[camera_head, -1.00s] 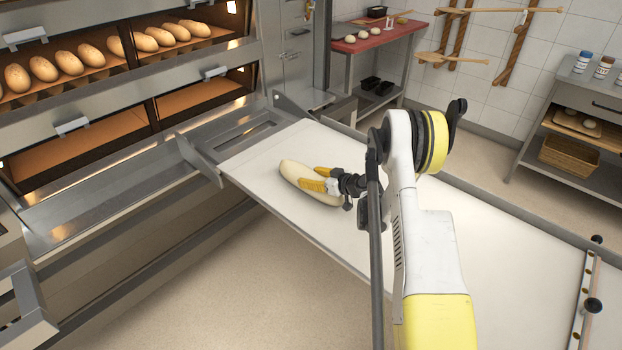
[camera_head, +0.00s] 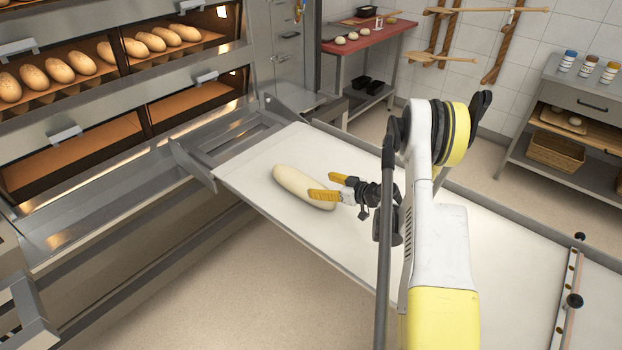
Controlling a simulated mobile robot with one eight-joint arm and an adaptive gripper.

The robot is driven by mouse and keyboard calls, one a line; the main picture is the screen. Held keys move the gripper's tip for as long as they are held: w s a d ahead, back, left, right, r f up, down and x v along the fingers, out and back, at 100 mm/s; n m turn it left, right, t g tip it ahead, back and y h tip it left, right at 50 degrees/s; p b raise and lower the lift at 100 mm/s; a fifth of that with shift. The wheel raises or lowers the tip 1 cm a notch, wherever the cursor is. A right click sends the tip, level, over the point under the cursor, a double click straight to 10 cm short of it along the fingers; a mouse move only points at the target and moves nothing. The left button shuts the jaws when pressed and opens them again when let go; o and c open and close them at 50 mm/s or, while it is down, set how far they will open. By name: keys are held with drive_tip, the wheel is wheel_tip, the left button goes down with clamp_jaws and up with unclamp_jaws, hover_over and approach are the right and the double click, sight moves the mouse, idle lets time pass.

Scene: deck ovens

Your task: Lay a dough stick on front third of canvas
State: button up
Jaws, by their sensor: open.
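A pale dough stick (camera_head: 297,183) lies on the white canvas (camera_head: 262,165) of the loader, on the part nearest the ovens. It lies slantwise, its far end toward the upper left. My gripper (camera_head: 325,186) is open at the dough stick's right end. One yellow finger overlaps the stick in the picture; the other is above and to the right, clear of it. I cannot tell whether the near finger touches the dough. The canvas under my arm is partly hidden.
Deck ovens (camera_head: 65,137) stand at the left, with several baked loaves (camera_head: 140,45) on the upper deck. Metal side rails (camera_head: 190,163) edge the loader's front. A red-topped table (camera_head: 365,36) stands behind. A crossbar (camera_head: 568,300) spans the canvas at right. Bare canvas surrounds the dough stick.

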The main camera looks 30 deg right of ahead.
drive_tip(key=shift+b+v, duration=0.3)
drive_tip(key=shift+v, duration=0.8)
drive_tip(key=shift+s+a+r, duration=0.1)
drive_tip(key=shift+a+r, duration=0.05)
drive_tip(key=shift+r, duration=0.2)
drive_tip(key=s+a+r+m+g+h, duration=0.1)
drive_tip(key=s+a+r+g, duration=0.15)
drive_tip(key=a+r, duration=0.6)
drive_tip(key=s+a+r+m+g, duration=0.15)
drive_tip(key=s+a+r, duration=0.25)
drive_tip(key=a+r, duration=0.5)
drive_tip(key=s+a+r+g+h, duration=0.1)
drive_tip(key=s+a+r+h, duration=0.1)
drive_tip(key=s, duration=0.9)
drive_tip(key=s+a+r+m+h, duration=0.1)
drive_tip(key=s+a+r, duration=0.2)
drive_tip(key=s, duration=0.8)
drive_tip(key=shift+a+r+g+h, duration=0.3)
drive_tip(key=shift+a+g+h, duration=0.1)
drive_tip(key=shift+a, duration=0.5)
drive_tip(key=shift+m, duration=0.25)
